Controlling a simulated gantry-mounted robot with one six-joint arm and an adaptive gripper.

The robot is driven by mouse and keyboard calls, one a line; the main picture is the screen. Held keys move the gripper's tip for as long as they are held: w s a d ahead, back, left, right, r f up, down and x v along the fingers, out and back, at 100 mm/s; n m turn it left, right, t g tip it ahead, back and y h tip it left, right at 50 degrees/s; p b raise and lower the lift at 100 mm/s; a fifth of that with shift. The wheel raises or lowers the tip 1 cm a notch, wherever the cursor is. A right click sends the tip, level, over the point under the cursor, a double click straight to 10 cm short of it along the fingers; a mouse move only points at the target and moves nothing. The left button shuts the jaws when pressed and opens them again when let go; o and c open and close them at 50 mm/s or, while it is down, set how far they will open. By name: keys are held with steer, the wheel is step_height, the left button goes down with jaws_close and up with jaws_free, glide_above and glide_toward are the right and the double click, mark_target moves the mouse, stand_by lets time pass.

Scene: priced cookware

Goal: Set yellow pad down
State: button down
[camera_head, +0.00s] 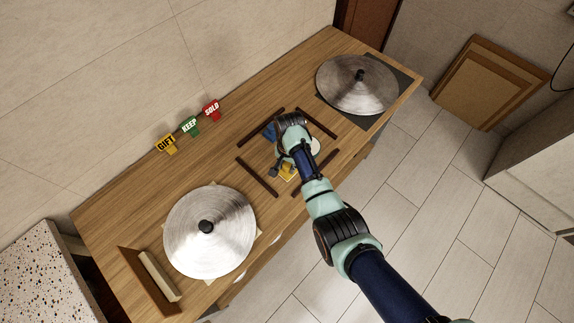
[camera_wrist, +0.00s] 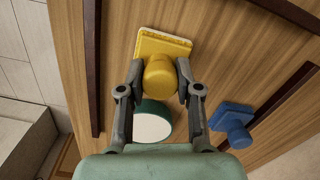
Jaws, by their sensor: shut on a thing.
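The yellow pad (camera_wrist: 164,45) has a square plate with a pale edge and a round yellow knob. In the wrist view my gripper (camera_wrist: 160,75) is shut on the knob, one finger at each side. In the head view the yellow pad (camera_head: 287,171) shows only partly beside my gripper (camera_head: 282,168), over the wooden counter between dark strips. I cannot tell whether the pad touches the counter.
A blue pad (camera_wrist: 232,122) lies to the right in the wrist view. A round green-rimmed white item (camera_wrist: 152,125) is below the yellow knob. Dark strips (camera_head: 257,177) bound this area. Metal lids (camera_head: 210,232) and (camera_head: 357,84) stand at either end. GIFT, KEEP and SOLD tags (camera_head: 189,126) line the back edge.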

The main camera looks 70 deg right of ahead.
steer(key=shift+f, duration=0.1)
steer(key=c, duration=0.8)
jaws_free()
steer(key=r+p, duration=0.1)
steer(key=r, duration=0.3)
steer(key=r+p, duration=0.1)
steer(key=r, duration=0.7)
steer(key=shift+d+r+p, duration=0.2)
steer(key=shift+d+p, duration=0.05)
steer(key=shift+p, duration=0.15)
